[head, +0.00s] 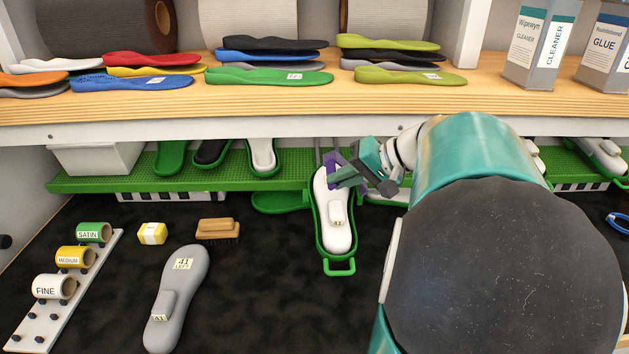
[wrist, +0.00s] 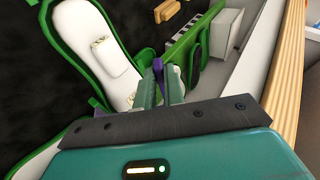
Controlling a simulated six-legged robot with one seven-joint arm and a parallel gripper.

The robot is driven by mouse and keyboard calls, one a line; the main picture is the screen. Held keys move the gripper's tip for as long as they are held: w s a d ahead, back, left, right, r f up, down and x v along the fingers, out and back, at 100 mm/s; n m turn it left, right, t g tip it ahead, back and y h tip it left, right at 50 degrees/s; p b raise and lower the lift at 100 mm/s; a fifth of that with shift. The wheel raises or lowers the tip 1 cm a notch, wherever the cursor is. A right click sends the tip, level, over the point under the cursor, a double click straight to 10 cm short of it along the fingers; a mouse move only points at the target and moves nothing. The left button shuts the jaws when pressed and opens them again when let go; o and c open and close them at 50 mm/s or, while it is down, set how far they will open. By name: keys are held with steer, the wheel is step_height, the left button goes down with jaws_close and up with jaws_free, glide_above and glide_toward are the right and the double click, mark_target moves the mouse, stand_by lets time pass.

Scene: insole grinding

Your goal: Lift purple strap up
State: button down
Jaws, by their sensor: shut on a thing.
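The purple strap (head: 331,166) shows at the upper part of a white insole form (head: 335,215) in a green holder (head: 339,267). My gripper (head: 347,176) is at the strap, with its fingers closed on it. In the wrist view the purple strap (wrist: 158,68) shows between and just beyond the fingertips of my gripper (wrist: 158,88). The white form (wrist: 95,45) and its green holder (wrist: 58,22) lie to the left of the fingers there. The fingers hide part of the strap, so I cannot tell its full shape.
A green ledge (head: 110,184) with more holders runs behind, under a wooden shelf (head: 260,97) of coloured insoles. A grey form (head: 178,295), a brush (head: 218,229), a yellow block (head: 152,233) and a roll rack (head: 70,285) stand left on the dark surface.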

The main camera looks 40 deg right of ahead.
steer(key=shift+s+d+r+t+y, duration=0.3)
steer(key=shift+s+d+y, duration=0.1)
steer(key=shift+d+y, duration=0.1)
steer(key=shift+s+d+r+t+y, duration=0.15)
steer(key=shift+s+d+t+y, duration=0.15)
steer(key=shift+s+d+y, duration=0.15)
steer(key=c, duration=1.5)
jaws_free()
steer(key=v, duration=1.3)
steer(key=shift+s+d+r, duration=0.1)
steer(key=shift+s+r, duration=0.1)
steer(key=shift+s, duration=0.05)
